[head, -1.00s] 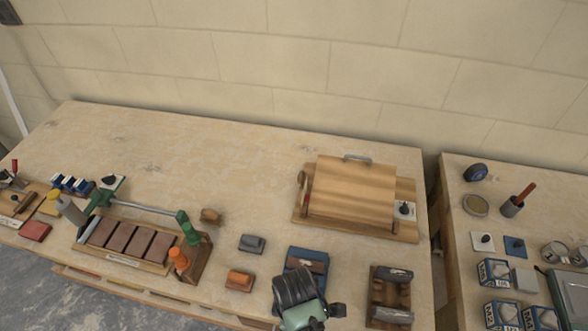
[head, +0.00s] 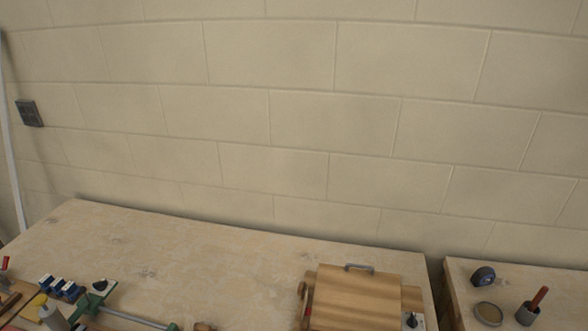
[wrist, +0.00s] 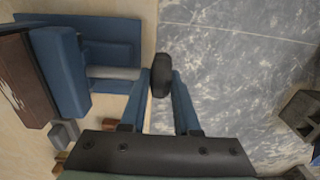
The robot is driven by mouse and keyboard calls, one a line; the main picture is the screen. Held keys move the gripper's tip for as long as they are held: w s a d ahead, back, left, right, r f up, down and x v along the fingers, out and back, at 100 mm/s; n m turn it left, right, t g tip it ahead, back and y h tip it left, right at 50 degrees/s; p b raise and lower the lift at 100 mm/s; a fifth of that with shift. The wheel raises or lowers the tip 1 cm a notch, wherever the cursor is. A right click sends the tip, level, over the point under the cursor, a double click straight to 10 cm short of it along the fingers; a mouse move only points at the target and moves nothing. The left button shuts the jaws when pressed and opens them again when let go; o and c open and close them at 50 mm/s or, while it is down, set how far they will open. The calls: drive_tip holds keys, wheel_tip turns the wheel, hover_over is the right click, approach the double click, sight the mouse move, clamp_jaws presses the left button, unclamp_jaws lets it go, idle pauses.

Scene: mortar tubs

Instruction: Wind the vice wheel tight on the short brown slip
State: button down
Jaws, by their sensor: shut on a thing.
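The blue vice (wrist: 60,72) is at the upper left of the wrist view, on its blue base. A grey screw (wrist: 112,73) runs from it to the dark vice wheel (wrist: 160,68). A brown block (wrist: 22,95) with pale marks, seemingly the slip, sits against the left side of the blue jaw. I cannot tell how tightly it is held. My gripper (wrist: 163,82) has its two blue fingers on either side of the wheel and is shut on it. The head view now shows neither the vice nor my gripper.
In the head view, a wooden board with a handle (head: 355,295) lies at the bench's front right, and a green clamp (head: 92,302) at the left. A second bench holds a tape measure (head: 483,277) and a cup (head: 527,313). The bench's back is clear.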

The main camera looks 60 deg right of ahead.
drive_tip(key=shift+s+t, duration=0.1)
drive_tip(key=shift+t, duration=0.2)
drive_tip(key=shift+s+d+f+t+y, duration=0.1)
drive_tip(key=shift+s+t+y, duration=0.1)
drive_tip(key=shift+t+y, duration=0.45)
drive_tip(key=t+b, duration=0.2)
drive_tip(key=shift+s+d+f+t+y, duration=0.15)
drive_tip(key=shift+s+f+t+y, duration=0.1)
drive_tip(key=shift+f+t, duration=0.1)
drive_tip(key=t+y+b, duration=0.1)
drive_tip(key=t+b, duration=0.1)
drive_tip(key=b, duration=0.1)
drive_tip(key=shift+s+f+t+b, duration=0.1)
drive_tip(key=shift+f+t+b, duration=0.05)
drive_tip(key=shift+t+b, duration=0.2)
drive_tip(key=shift+s+t+y+b, duration=0.1)
drive_tip(key=shift+t+y+b, duration=0.35)
drive_tip(key=shift+b, duration=0.45)
drive_tip(key=shift+r, duration=0.2)
drive_tip(key=c, duration=0.7)
unclamp_jaws()
drive_tip(key=shift+o, duration=0.2)
